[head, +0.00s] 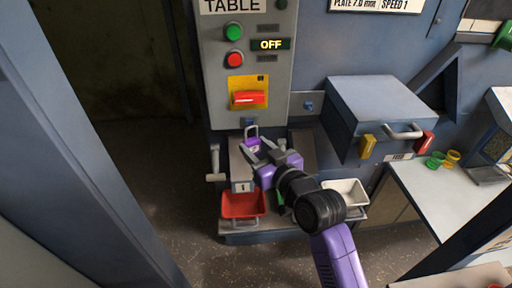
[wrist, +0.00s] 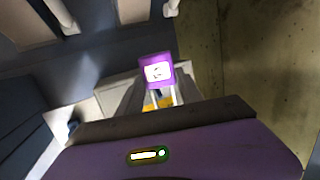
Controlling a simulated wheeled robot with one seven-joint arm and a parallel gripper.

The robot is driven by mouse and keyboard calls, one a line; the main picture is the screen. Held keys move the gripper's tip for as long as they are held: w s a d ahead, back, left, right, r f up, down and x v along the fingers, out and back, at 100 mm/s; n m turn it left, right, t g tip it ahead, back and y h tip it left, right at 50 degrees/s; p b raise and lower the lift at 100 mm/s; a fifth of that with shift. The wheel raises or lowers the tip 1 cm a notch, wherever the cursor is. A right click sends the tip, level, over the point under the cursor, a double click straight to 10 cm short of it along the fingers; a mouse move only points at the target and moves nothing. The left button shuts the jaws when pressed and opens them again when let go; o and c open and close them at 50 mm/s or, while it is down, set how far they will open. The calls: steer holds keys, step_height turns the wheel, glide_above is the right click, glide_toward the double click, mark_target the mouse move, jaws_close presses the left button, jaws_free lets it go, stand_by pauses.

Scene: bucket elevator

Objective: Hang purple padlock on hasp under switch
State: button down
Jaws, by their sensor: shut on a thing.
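The purple padlock (head: 252,146) has a white label and a grey shackle pointing up in the head view. It also shows in the wrist view (wrist: 155,59), in front of the grey jaws. My gripper (head: 259,154) is shut on the padlock, just below the grey control panel. The switch (head: 249,98) is a red handle on a yellow plate on that panel. A small blue-grey fitting that looks like the hasp (head: 247,121) sits under the switch. The shackle top is close below it; I cannot tell whether they touch.
A red tray (head: 243,204) and a white tray (head: 346,188) stand low under the panel. A blue-grey box (head: 380,98) with a handle juts out at the right. A bench (head: 437,195) with green and yellow cups is further right. The left passage looks open.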

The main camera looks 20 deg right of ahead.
mark_target(258, 147)
steer(key=shift+w, duration=0.1)
steer(key=shift+w+d+b, duration=0.3)
steer(key=shift+w, duration=0.5)
steer(key=shift+w+d+b, duration=0.25)
steer(key=shift+w, duration=0.5)
steer(key=shift+f+b, duration=0.65)
steer(key=shift+f, duration=0.15)
steer(key=c, duration=0.7)
jaws_free()
steer(key=shift+s, duration=0.1)
steer(key=s+a+p, duration=0.2)
steer(key=s+a, duration=0.1)
steer(key=s, duration=0.6)
steer(key=shift+s+f+p, duration=0.2)
steer(key=shift+f+p, duration=0.1)
steer(key=shift+p, duration=0.05)
stand_by(0.6)
stand_by(0.4)
